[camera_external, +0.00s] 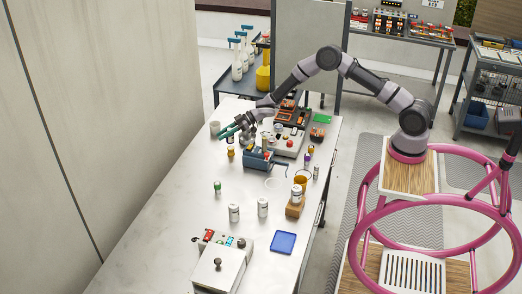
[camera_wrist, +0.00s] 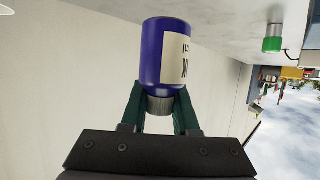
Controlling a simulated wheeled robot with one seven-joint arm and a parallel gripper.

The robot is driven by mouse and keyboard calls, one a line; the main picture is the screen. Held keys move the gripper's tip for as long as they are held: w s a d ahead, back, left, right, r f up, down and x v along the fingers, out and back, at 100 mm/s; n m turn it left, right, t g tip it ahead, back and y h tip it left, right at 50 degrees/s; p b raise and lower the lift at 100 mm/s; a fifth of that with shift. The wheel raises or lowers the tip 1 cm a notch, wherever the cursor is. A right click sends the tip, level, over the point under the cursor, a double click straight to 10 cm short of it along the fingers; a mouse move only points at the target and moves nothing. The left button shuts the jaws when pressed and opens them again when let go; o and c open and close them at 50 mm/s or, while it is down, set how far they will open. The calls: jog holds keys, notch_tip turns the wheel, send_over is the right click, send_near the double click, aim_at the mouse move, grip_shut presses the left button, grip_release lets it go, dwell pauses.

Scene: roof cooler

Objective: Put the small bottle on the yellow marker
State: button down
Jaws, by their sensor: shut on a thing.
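My gripper (camera_wrist: 158,100) is shut on the neck of a small blue bottle (camera_wrist: 163,58) with a pale label. The silvery cap end sits between the green fingers, and the blue body extends beyond them. In the external view my gripper (camera_external: 226,132) is above the far left part of the bench. I cannot clearly make out the held bottle there. I cannot make out a yellow marker in either view.
The bench (camera_external: 165,225) holds a blue device (camera_external: 258,159), a green-capped vial (camera_external: 217,187), white jars (camera_external: 234,212), a wooden block (camera_external: 295,209) and a grey-white box (camera_external: 219,270). The left front is clear.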

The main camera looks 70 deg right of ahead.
jog(key=shift+f, duration=1.45)
jog(key=shift+f, duration=0.1)
jog(key=c, duration=0.7)
grip_release()
jog(key=shift+f, duration=0.1)
